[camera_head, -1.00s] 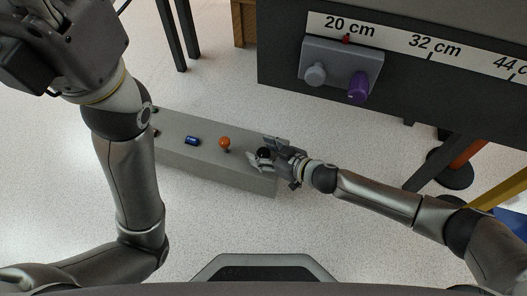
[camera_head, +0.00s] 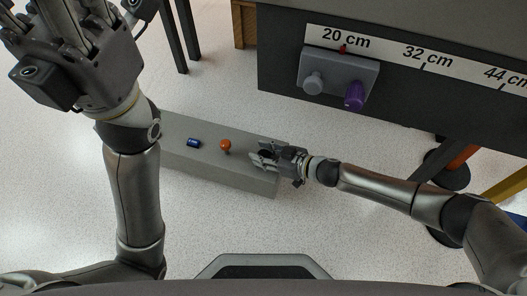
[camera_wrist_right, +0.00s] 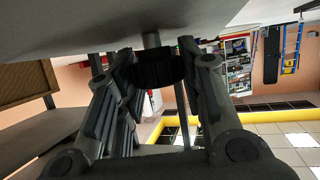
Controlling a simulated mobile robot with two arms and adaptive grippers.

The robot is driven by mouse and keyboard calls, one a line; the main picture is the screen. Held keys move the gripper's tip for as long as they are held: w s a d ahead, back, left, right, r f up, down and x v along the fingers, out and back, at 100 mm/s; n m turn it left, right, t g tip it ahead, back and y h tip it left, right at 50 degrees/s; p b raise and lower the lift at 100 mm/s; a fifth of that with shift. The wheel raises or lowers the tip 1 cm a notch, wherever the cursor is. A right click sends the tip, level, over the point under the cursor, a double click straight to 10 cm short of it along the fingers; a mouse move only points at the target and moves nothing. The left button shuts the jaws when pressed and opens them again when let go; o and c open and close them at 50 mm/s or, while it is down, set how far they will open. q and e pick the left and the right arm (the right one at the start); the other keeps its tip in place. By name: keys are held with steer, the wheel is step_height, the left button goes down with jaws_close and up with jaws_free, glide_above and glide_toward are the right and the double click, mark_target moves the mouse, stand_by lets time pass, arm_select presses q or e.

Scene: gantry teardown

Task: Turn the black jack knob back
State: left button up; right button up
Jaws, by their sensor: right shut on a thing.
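The black jack knob (camera_head: 266,154) is on the right part of a long grey beam (camera_head: 235,178). In the right wrist view the black knob (camera_wrist_right: 158,68) hangs on a short stem beneath a grey surface, between the two fingers. My right gripper (camera_head: 262,153) is shut on the knob, and its fingers partly hide it in the head view. My left gripper (camera_head: 55,18) is raised at the top left, away from the knob. Its fingertips run to the picture's edge, so its opening is unclear.
An orange knob (camera_head: 226,146) and a blue part (camera_head: 194,142) sit on the beam left of the black knob. A dark panel with a scale (camera_head: 400,50) and a purple knob (camera_head: 355,96) stands behind. Open floor lies in front.

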steer(key=o, duration=1)
steer(key=shift+o, duration=0.2)
steer(key=shift+d, duration=0.2)
steer(key=v, duration=1.1)
steer(key=shift+s+d+r, duration=0.2)
steer(key=shift+s, duration=0.05)
